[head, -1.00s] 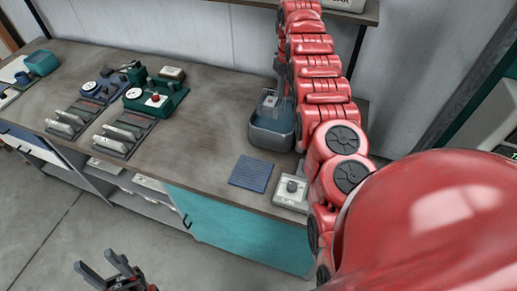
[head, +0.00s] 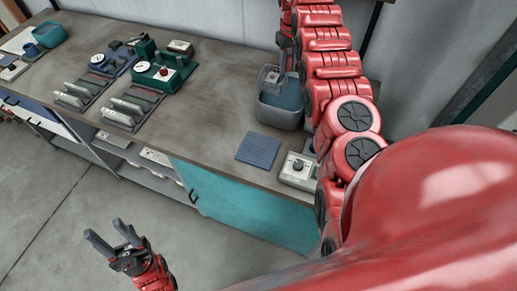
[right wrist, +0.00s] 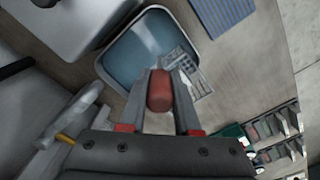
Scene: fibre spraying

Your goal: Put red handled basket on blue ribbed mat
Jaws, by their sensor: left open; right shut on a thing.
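A small grey wire basket (head: 270,76) with a red handle hangs above the left back part of a blue-grey tub. My right gripper (head: 284,48) is shut on its red handle (right wrist: 160,92), and the wire mesh also shows in the right wrist view (right wrist: 192,72). The blue ribbed mat (head: 258,151) lies flat and bare on the bench, in front of the tub; part of it shows at the top of the right wrist view (right wrist: 222,12). My left gripper (head: 106,231) is open and empty, low in front of the bench.
The tub (head: 280,117) stands behind the mat. A white box with a dark knob (head: 298,169) sits right of the mat. Green and blue devices with gauges (head: 165,73) and dark racks (head: 133,108) stand further left. The bench between them and the mat is clear.

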